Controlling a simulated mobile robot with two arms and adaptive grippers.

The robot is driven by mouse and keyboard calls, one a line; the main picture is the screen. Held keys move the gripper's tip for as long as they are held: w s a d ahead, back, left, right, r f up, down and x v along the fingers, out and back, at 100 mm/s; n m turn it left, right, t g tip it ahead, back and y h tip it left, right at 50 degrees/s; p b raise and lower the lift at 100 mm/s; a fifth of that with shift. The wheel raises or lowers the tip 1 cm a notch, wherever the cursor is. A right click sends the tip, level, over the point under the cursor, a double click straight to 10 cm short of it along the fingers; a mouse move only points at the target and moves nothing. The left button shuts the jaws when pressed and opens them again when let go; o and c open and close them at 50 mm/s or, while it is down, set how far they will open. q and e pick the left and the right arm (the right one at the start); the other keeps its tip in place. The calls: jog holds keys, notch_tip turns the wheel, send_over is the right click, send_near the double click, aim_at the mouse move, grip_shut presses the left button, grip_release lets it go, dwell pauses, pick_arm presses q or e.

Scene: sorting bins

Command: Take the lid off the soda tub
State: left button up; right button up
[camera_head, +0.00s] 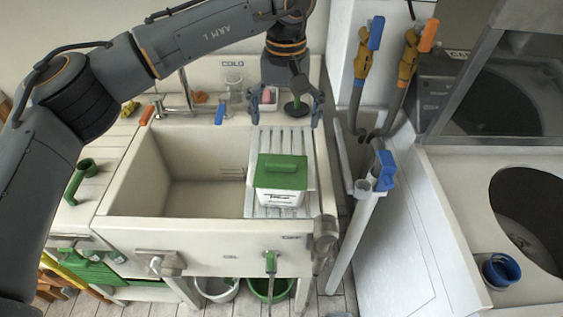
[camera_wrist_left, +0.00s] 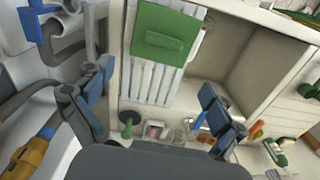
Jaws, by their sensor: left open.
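The soda tub (camera_head: 282,199) is a small white tub with a black label, standing on the ribbed drainboard at the right side of the sink. Its green lid (camera_head: 281,171) sits on top, with a raised green handle. My right gripper is not in view.
The sink basin (camera_head: 192,184) left of the drainboard is empty. A tap (camera_head: 185,100), a dark green plunger-like item (camera_head: 295,107) and a pink item (camera_head: 268,97) are at the back.

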pick_arm(q)
send_over(282, 161)
jog(key=f, duration=0.3)
jog(key=f+p, duration=0.1)
jog(key=f, duration=0.1)
jog(key=shift+d, duration=0.3)
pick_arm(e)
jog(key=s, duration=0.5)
pick_arm(q)
jog(key=shift+w+a+f+p, duration=0.1)
jog(key=shift+f+p, duration=0.25)
jog(key=shift+f, duration=0.55)
jog(key=f, duration=0.1)
jog(key=f+p, duration=0.1)
jog(key=f, duration=0.1)
jog(key=shift+a+f+p, duration=0.25)
jog(key=shift+f+p, duration=0.05)
jog(key=shift+p, duration=0.05)
jog(key=shift+f, duration=0.45)
jog(key=c, duration=1.1)
jog(key=shift+c, duration=0.2)
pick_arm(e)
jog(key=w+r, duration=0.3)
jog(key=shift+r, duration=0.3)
